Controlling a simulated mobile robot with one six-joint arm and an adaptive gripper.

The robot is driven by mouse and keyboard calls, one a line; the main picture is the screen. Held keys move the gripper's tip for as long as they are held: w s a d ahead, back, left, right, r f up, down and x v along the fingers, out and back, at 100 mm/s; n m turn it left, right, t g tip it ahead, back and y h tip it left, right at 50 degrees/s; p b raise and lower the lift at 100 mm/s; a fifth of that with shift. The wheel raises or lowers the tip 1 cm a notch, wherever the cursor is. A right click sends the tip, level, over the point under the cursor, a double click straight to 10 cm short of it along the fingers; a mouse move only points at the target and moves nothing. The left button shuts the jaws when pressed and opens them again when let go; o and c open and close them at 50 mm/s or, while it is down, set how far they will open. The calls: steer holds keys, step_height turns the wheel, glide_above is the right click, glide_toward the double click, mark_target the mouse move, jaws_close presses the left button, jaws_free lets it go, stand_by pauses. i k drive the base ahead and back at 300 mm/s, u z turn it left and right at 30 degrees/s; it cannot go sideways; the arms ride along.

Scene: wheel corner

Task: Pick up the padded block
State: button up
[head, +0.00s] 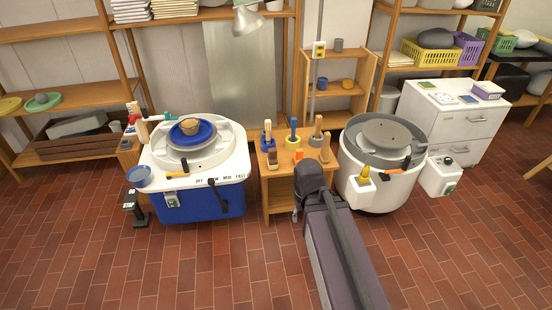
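I cannot tell for sure which thing is the padded block. The small wooden stand (266,191) between the two wheels holds several small pieces. Among them are a small dark and yellowish block (273,160) at its left and a small orange piece (299,155) near its middle. My arm reaches up from the bottom of the head view, and its dark elbow or wrist part stands in front of the stand's right side. Only a small grey part of my gripper (296,213) seems to show beside the arm. Its fingers are hidden, and so is anything between them.
A blue and white pottery wheel (200,200) with a blue plate and bowl stands left. A grey-white wheel (376,190) stands right, close to my arm. A white drawer cabinet (455,125) and wooden shelves line the back. The brick floor in front is clear.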

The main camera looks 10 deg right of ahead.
mark_target(273, 162)
steer(key=i, duration=0.9)
steer(key=u, duration=0.05)
